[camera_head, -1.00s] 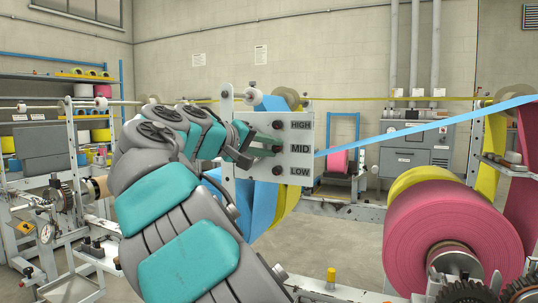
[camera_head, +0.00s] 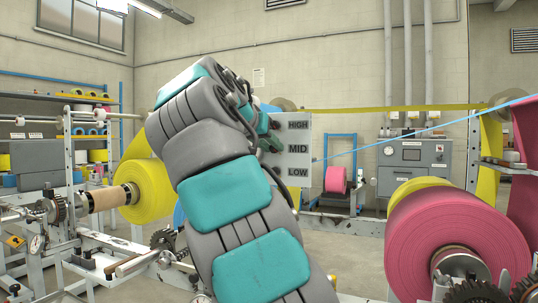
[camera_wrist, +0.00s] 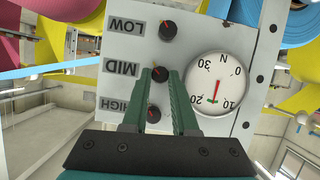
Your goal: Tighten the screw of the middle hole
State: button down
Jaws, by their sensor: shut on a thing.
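A pale metal plate (camera_wrist: 125,55) carries labels HIGH, MID and LOW, with a dark screw by each. It shows upside down in the wrist view and upright in the head view (camera_head: 305,160), its left part hidden by my arm. My gripper (camera_wrist: 161,76) has its green fingers shut on the middle screw (camera_wrist: 160,74), beside MID. The low screw (camera_wrist: 169,30) lies past the fingertips. The high screw (camera_wrist: 153,115) shows between the fingers, nearer the palm.
A pink roll (camera_head: 445,240) stands at the right front, with a yellow roll (camera_head: 150,190) at the left. A thin blue strip (camera_head: 420,133) runs from the plate toward the upper right. A grey cabinet (camera_head: 412,160) stands at the back wall.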

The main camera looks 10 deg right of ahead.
jog(key=shift+d+f+m+y+b, duration=0.1)
jog(key=shift+f+m+y+b, duration=0.1)
jog(key=shift+m+y+b, duration=0.4)
jog(key=shift+r, duration=0.1)
jog(key=c, duration=0.7)
grip_release()
jog(key=shift+t, duration=0.3)
jog(key=shift+r, duration=0.1)
